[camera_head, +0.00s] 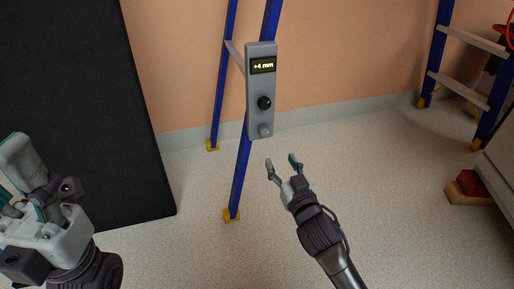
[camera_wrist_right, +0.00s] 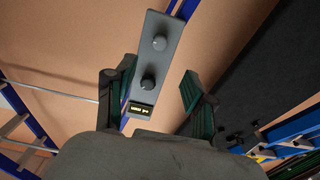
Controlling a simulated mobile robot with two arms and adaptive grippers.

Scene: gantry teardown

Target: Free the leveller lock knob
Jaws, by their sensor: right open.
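A grey leveller box (camera_head: 254,92) is mounted on the leg of a blue gantry frame in the head view. Its display (camera_head: 263,65) reads "+4 mm". A black knob (camera_head: 264,102) sits below the display, and a grey knob (camera_head: 265,130) sits near the lower end. Which one is the lock knob, I cannot tell. My right gripper (camera_head: 281,161) is open and empty, below and a little right of the box. In the right wrist view the box appears inverted between the fingers, with the black knob (camera_wrist_right: 148,83) and grey knob (camera_wrist_right: 159,42) facing me. My left gripper (camera_head: 35,190) is at the left edge; its jaw state is unclear.
A tall black panel (camera_head: 85,110) stands at the left. Blue legs with yellow feet (camera_head: 232,215) stand on the pale floor. Another blue frame (camera_head: 440,50) stands at the right, with a red block (camera_head: 470,182) near the right edge. Floor around my right gripper is clear.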

